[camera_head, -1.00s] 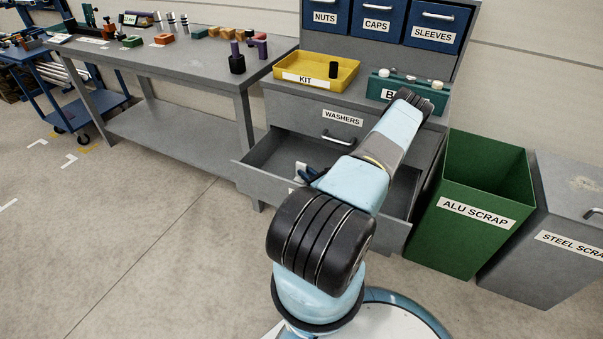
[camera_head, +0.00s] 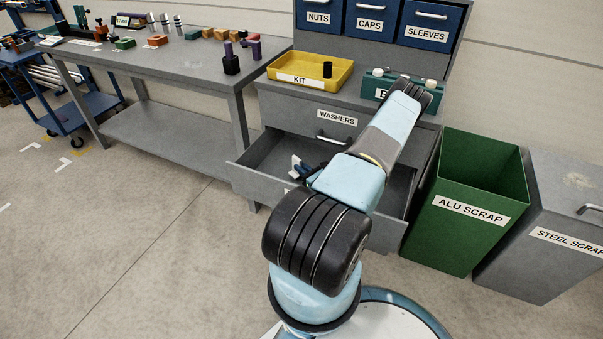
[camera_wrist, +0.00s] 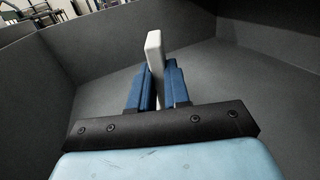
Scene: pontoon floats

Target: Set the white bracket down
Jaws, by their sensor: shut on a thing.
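The white bracket (camera_wrist: 154,47) stands between the two blue fingers of my gripper (camera_wrist: 158,85) in the wrist view. The fingers are shut on it and its upper end sticks out past them. In the head view a small part of the white bracket (camera_head: 296,165) shows over the open drawer, beside my dark blue gripper (camera_head: 304,172). The gripper is inside or just above the open grey drawer (camera_head: 262,172). My arm hides much of the drawer. I cannot tell whether the bracket touches the drawer floor.
The washers drawer (camera_head: 337,114) is shut above the open drawer. A yellow kit tray (camera_head: 290,86) with a black cylinder and a teal bin (camera_head: 371,86) stand on top. A green alu scrap bin (camera_head: 470,213) is at the right. The visible drawer floor (camera_wrist: 225,75) looks empty.

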